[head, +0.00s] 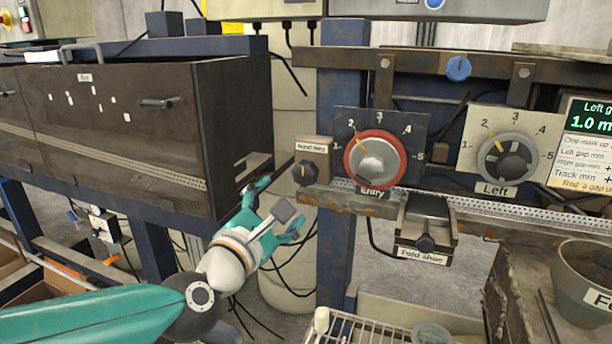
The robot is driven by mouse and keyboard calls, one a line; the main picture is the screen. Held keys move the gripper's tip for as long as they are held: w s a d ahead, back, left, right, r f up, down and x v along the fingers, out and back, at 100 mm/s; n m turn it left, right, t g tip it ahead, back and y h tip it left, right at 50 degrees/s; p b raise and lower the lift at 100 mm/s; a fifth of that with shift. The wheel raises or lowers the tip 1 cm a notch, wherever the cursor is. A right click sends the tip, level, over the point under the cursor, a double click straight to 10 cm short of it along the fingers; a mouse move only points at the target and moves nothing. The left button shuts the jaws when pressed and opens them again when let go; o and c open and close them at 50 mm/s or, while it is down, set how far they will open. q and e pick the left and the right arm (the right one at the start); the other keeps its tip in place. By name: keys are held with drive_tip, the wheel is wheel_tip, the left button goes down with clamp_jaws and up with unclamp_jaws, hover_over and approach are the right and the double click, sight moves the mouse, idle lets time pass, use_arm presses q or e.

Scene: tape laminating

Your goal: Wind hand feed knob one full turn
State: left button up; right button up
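The hand feed knob (305,172) is a small dark knob with a pale pointer line. It sits on a brown box with a small label, which appears to read "Hand feed", left of the Entry dial. My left gripper (279,209) is teal and white and comes in from the lower left. Its two fingers are spread apart with nothing seen between them. It is below and left of the knob, apart from it in the picture. My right gripper is not in view.
The Entry dial (375,158) with a red ring and the Left dial (507,158) are right of the knob. A fold shoe block (427,232) hangs below the rail. A dark cabinet (120,130) stands at left. A blue post (338,255) stands below the knob.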

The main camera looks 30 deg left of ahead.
sight(304, 177)
use_arm(q)
drive_tip(key=p+x, duration=0.1)
drive_tip(key=x, duration=0.5)
drive_tip(key=p+x, duration=0.1)
drive_tip(key=x, duration=0.6)
drive_tip(key=shift+a+f, duration=0.1)
drive_tip(key=shift+a, duration=0.1)
drive_tip(key=shift+c, duration=0.3)
drive_tip(key=shift+s, duration=0.1)
drive_tip(key=c, duration=1.1)
drive_tip(key=shift+f, duration=0.1)
